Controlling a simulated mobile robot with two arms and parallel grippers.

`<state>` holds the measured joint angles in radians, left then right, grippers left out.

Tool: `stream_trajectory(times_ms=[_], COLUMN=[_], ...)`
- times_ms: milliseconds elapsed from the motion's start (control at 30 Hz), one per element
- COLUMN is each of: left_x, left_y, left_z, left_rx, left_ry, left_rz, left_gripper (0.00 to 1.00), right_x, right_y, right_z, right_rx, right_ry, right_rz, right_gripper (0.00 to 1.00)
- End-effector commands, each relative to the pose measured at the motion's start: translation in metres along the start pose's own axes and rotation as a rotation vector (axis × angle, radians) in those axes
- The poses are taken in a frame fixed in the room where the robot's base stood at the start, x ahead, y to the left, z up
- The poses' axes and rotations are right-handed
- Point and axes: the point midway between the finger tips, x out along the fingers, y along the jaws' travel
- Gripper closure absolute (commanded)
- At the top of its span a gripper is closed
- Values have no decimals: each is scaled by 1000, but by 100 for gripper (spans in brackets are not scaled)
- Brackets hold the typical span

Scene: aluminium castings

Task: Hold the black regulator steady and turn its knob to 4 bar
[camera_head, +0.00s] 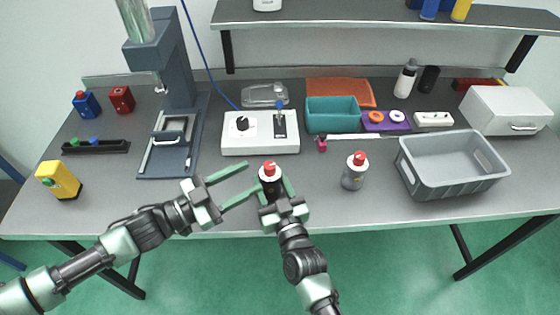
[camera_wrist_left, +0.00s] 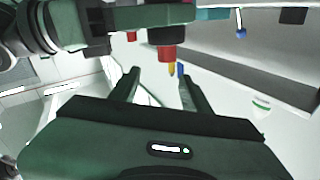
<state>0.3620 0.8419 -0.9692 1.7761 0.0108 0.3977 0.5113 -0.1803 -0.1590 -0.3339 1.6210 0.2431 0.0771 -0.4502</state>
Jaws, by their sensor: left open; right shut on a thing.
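The black regulator (camera_head: 269,187) stands upright near the table's front edge, with its red knob (camera_head: 269,168) on top. My right gripper (camera_head: 271,190) is shut on its body from the front. My left gripper (camera_head: 250,179) is open, its two fingers pointing right, just left of the regulator. In the left wrist view the red knob (camera_wrist_left: 166,52) hangs below the black body (camera_wrist_left: 164,36), beyond the open left fingers (camera_wrist_left: 158,82). The knob appears apart from them. No scale or bar reading is legible.
A grey regulator (camera_head: 353,178) with a red knob stands to the right. Behind are a white box with a dial (camera_head: 259,143) and a teal bin (camera_head: 332,122). A grey crate (camera_head: 455,188) is at right, a press (camera_head: 173,169) at left. The front-left tabletop is mostly clear.

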Motion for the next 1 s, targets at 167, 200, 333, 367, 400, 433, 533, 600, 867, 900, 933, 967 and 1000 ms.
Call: stream_trajectory(times_ms=[167,200,333,367,400,433,533,600,867,900,933,967,1000], left_x=[-13,-12,1,6,14,20,41,56,94,98,100,101,103], left_y=[-2,-2,-3,-4,-4,-4,-5,-6,-8,-8,-8,-8,-8], left_z=[16,18,18,18,18,19,20,21,24,24,24,25,25], left_rx=[-210,-227,-241,-240,-238,-239,-238,-237,-235,-235,-236,-235,-235], left_ry=[-50,-53,-53,-53,-52,-51,-50,-51,-54,-54,-54,-54,-55], left_rz=[-51,-55,-57,-58,-57,-56,-56,-55,-57,-56,-56,-56,-56], left_gripper=[53,53,53,53,53,53,53,53,53,53,53,53,53], right_x=[0,0,0,0,0,0,0,0,0,0,0,0,0], right_y=[0,0,0,0,0,0,0,0,0,0,0,0,0], right_z=[0,0,0,0,0,0,0,0,0,0,0,0,0], right_rx=[0,0,0,0,0,0,0,0,0,0,0,0,0], right_ry=[-1,-1,-1,-1,-1,-1,-1,0,0,0,0,0,0], right_rz=[-1,-1,-1,-1,-1,-1,-1,0,0,0,0,0,0], right_gripper=[100,100,100,100,100,100,100,100,100,100,100,100,100])
